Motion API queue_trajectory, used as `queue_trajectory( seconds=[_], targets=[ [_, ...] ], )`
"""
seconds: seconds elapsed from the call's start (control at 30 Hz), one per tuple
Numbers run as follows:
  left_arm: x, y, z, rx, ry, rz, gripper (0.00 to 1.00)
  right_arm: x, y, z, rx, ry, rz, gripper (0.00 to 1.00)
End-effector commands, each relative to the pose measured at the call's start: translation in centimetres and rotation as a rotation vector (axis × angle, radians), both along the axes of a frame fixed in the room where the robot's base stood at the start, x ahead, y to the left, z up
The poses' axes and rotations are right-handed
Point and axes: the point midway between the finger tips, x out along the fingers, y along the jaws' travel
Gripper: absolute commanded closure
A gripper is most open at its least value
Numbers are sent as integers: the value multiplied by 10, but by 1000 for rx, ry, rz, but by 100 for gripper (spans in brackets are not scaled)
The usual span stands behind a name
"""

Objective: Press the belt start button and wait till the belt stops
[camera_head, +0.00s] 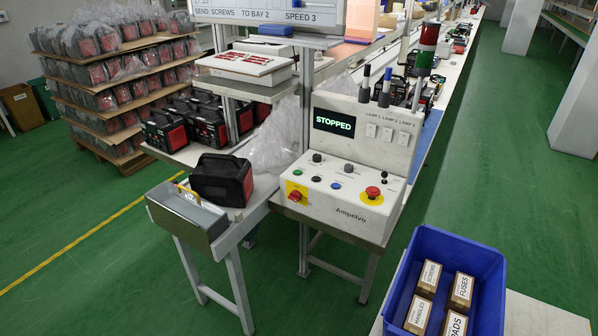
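Black knobs (317,157) sit above the row. A red mushroom button (373,192) on a yellow plate is at the right. A red rotary switch (296,196) on yellow is at the lower left. Neither of my grippers is in view.
A blue bin (455,248) with labelled boxes is at lower right. A red-white-green stack light (428,45) rises behind the box. Green floor lies clear in front.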

Motion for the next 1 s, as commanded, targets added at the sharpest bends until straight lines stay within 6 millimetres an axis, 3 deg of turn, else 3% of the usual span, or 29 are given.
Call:
queue_trajectory(
  seconds=[0.27, 0.6, 1.0],
  targets=[
    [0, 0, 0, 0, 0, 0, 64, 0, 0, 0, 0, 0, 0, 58],
    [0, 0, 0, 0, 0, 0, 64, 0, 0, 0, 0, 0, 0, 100],
    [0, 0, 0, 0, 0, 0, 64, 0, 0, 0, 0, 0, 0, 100]
  ],
)
